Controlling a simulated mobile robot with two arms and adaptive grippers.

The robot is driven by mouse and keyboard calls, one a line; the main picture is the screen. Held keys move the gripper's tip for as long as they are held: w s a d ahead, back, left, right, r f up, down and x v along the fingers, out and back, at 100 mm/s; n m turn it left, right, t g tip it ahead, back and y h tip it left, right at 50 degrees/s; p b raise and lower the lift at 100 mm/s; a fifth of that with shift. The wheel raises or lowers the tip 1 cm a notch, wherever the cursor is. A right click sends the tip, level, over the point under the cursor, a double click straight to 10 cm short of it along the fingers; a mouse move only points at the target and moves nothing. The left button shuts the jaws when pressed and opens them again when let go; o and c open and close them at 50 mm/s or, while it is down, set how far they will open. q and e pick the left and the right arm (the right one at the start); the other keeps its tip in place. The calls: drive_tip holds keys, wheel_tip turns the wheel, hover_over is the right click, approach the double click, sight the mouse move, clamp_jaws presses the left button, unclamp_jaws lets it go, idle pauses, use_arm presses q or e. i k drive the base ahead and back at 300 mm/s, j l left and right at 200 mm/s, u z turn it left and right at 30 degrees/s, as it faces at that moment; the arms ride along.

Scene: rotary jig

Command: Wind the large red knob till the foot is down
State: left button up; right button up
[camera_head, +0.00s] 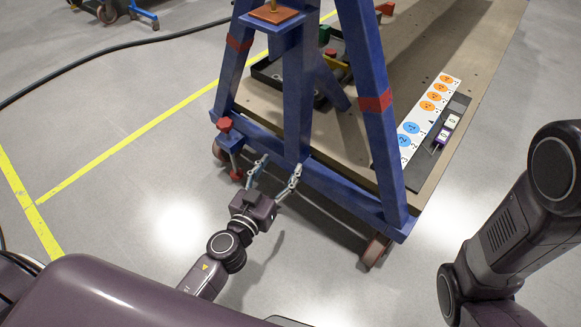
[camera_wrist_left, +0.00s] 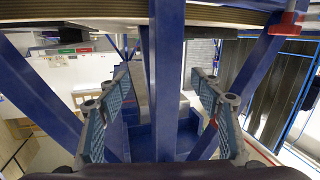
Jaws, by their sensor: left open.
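The large red knob (camera_head: 224,124) sits at the top of a short screw on the lower left corner of the blue frame (camera_head: 298,90). A red foot (camera_head: 237,175) shows below it, near the floor; I cannot tell whether it touches. My left gripper (camera_head: 279,166) is open and empty, to the right of the knob and apart from it, by the frame's low crossbar. In the left wrist view, the open fingers (camera_wrist_left: 158,75) stand on either side of a blue post, with nothing held. A red part (camera_wrist_left: 286,25) at upper right there is unclear. My right gripper is out of view.
A long tan platform (camera_head: 455,130) lies behind the frame, bearing a strip of numbered blue and orange circles (camera_head: 430,100). Casters, one at the near right (camera_head: 375,250), stand under the frame. A black cable (camera_head: 100,55) crosses the floor. The floor left of the knob is clear.

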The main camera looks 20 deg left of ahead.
sight(224, 125)
drive_tip(key=j+z, duration=0.3)
drive_tip(key=j, duration=0.35)
drive_tip(key=j+z, duration=0.3)
drive_tip(key=j, duration=0.35)
